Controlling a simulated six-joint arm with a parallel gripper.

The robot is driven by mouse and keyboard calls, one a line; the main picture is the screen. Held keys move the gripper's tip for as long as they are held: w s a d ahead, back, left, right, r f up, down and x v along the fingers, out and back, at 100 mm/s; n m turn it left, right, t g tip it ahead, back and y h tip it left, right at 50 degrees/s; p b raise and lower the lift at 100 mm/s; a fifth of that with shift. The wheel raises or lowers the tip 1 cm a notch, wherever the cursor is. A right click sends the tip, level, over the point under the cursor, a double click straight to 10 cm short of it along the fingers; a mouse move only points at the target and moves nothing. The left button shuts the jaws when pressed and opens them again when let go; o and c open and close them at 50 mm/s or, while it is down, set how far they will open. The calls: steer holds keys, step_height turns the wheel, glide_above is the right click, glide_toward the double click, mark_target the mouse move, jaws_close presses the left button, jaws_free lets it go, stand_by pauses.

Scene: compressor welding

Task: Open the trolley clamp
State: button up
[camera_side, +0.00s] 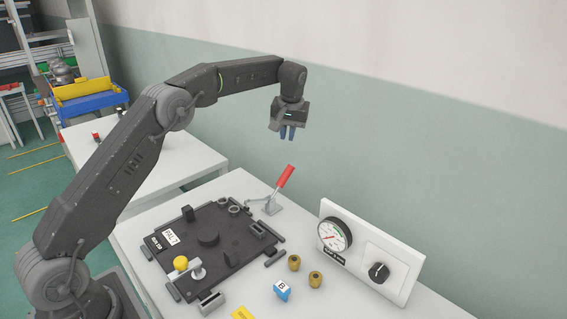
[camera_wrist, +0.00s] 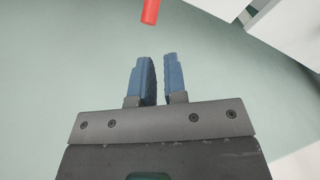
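The trolley clamp (camera_side: 257,201) is a grey metal toggle clamp with a red handle (camera_side: 285,177). It stands at the back edge of the dark fixture plate (camera_side: 180,250). Its handle leans up and to the right, and its arm reaches left toward the plate. My gripper (camera_side: 287,137) hangs above the clamp in the side view, clear of the handle, fingers down. In the wrist view my two blue fingers (camera_wrist: 159,62) are a small gap apart with nothing between them. The red handle's end (camera_wrist: 150,12) shows beyond the fingertips at the top edge.
A pressure gauge panel (camera_side: 371,252) stands right of the plate. A wall runs behind the table. The air around my gripper is free.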

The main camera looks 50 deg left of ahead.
steer(key=s+n, duration=0.2)
steer(key=s+n+t, duration=0.1)
steer(key=s+n, duration=0.1)
steer(key=n, duration=0.1)
steer(key=s+n+t, duration=0.1)
steer(key=s+n, duration=0.1)
steer(key=n, duration=0.1)
steer(key=shift+r+y, duration=0.3)
steer(key=shift+r, duration=0.05)
jaws_close()
steer(key=n, duration=0.1)
glide_above(282, 178)
steer(key=s+a, duration=0.1)
steer(key=s, duration=0.2)
step_height(282, 178, down, 10)
steer(key=shift+w+d+f+t, duration=0.15)
steer(key=shift+w+f, duration=0.25)
steer(key=shift+w, duration=0.15)
steer(key=shift+w+d+f+t, duration=0.15)
steer(key=shift+w+f, duration=0.25)
steer(key=shift+w, duration=0.15)
steer(key=shift+w+d+f, duration=0.1)
steer(key=shift+w+f, duration=0.3)
steer(key=shift+f, duration=0.05)
